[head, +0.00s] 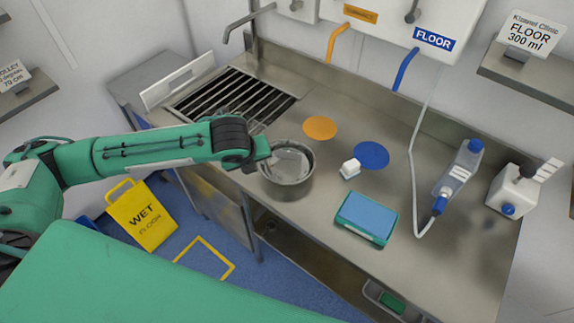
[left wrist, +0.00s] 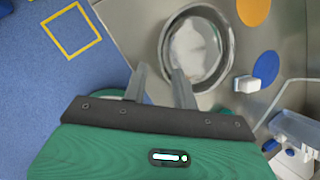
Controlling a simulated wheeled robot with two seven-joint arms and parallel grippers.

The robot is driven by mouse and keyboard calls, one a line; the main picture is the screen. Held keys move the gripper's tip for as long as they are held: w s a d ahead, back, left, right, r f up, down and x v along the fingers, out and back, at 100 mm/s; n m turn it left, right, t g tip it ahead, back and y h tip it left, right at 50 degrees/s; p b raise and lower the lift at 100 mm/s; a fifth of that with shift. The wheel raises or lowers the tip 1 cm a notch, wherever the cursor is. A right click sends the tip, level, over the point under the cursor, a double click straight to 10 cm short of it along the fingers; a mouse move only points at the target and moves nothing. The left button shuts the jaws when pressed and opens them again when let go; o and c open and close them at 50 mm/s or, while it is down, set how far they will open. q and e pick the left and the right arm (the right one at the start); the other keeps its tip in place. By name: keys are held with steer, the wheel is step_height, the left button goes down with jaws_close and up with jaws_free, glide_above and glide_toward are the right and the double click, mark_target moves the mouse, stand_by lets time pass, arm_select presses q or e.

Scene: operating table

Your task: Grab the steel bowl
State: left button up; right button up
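The steel bowl (head: 292,165) stands upright on the steel counter, near its front edge and right of the drain grid. It looks empty. My left gripper (head: 268,161) is at the bowl's left rim in the head view. In the left wrist view the bowl (left wrist: 203,48) is just beyond the fingertips of my left gripper (left wrist: 160,72). The fingers are apart. One finger overlaps the bowl's near rim and the other is outside it. I cannot tell whether either finger touches the bowl. My right gripper is not in view.
On the counter (head: 330,220) are an orange disc (head: 320,127), a blue disc (head: 371,155), a small white block (head: 350,169), a blue-topped green box (head: 367,218) and bottles (head: 458,170) at right.

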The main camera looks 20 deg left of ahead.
arm_select(q)
steer(key=p+x, duration=0.1)
steer(key=x, duration=0.3)
steer(key=shift+w+d+f, duration=0.1)
steer(key=p+x, duration=0.1)
steer(key=x, duration=0.3)
steer(key=shift+w+f, duration=0.1)
steer(key=shift+w, duration=0.05)
jaws_close()
